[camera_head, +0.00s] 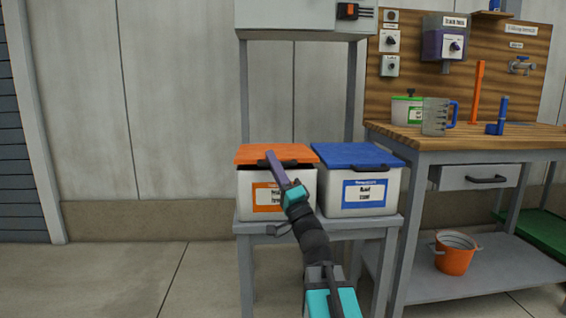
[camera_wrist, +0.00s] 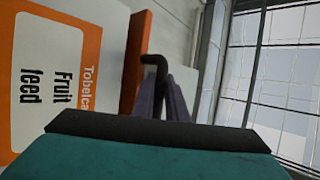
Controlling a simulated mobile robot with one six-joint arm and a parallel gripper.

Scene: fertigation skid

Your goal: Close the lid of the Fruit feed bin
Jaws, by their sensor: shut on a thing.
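The Fruit feed bin (camera_head: 247,203) is a white box with an orange label, on the left of the grey stand. Its label (camera_wrist: 55,70) fills the left of the wrist view. Its orange lid (camera_head: 262,150) lies nearly flat over the top, with a dark strip under the front edge; I cannot tell whether it is fully seated. The lid's edge (camera_wrist: 137,60) also shows in the wrist view. My gripper (camera_head: 273,160) is at the lid's front, its purple fingers (camera_wrist: 163,98) shut on the black lid handle (camera_wrist: 154,62). The fingers hide part of the handle.
A white bin with a blue lid (camera_head: 355,155) stands close on the right. A grey cabinet (camera_head: 300,15) hangs above. Right of the stand is a wooden workbench (camera_head: 470,136) with a measuring jug (camera_head: 436,118). The floor at left is clear.

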